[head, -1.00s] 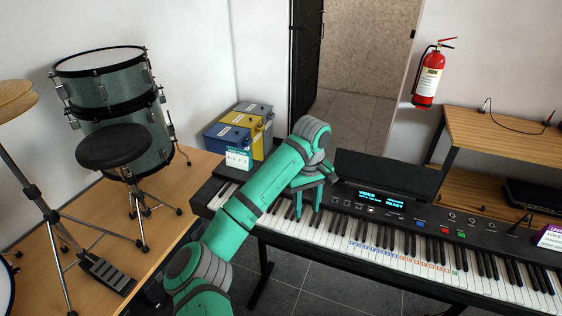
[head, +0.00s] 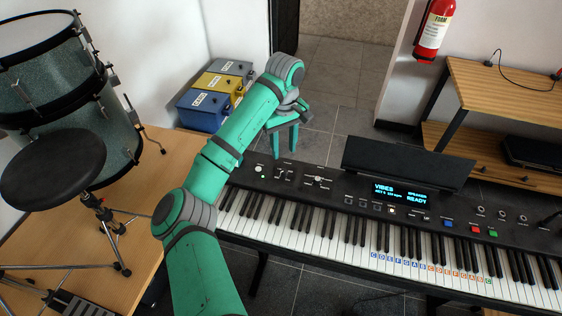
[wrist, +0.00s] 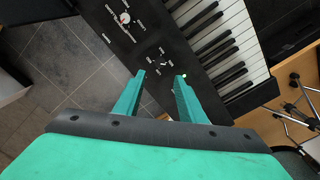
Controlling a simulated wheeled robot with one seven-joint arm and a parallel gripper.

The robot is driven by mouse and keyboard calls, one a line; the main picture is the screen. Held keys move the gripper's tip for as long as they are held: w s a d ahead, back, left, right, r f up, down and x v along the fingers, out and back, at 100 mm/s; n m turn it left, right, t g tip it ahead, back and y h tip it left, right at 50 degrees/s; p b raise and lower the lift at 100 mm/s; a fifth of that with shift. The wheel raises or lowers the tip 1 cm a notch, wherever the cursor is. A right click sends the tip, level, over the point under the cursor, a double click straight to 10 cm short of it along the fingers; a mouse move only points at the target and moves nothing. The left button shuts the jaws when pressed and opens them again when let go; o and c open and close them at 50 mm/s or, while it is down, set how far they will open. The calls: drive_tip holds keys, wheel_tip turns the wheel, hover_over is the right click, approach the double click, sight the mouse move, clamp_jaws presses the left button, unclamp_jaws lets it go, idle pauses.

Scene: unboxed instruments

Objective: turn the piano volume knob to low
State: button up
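The piano (head: 330,215) is a long black keyboard with a control panel along its back. A small white-topped control (head: 260,168) is near the panel's left end, seen as a white dot in the wrist view (wrist: 184,75). The label lettering is too small to tell which is volume. My gripper (head: 281,157) is open and empty above the panel's left part; its fingertips (wrist: 161,76) are apart, touching no dial.
The lit screen (head: 400,193) reads VIBES and READY. Battery-like boxes (head: 215,95) stand behind the piano's left end. A drum and stool (head: 55,170) are at left. A wooden shelf (head: 500,85) and fire extinguisher (head: 433,30) are at right.

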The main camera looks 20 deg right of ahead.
sight(284, 171)
wheel_tip(284, 171, down, 10)
drive_tip(key=shift+r, duration=0.15)
idle(0.3)
drive_tip(key=shift+s, duration=0.1)
clamp_jaws()
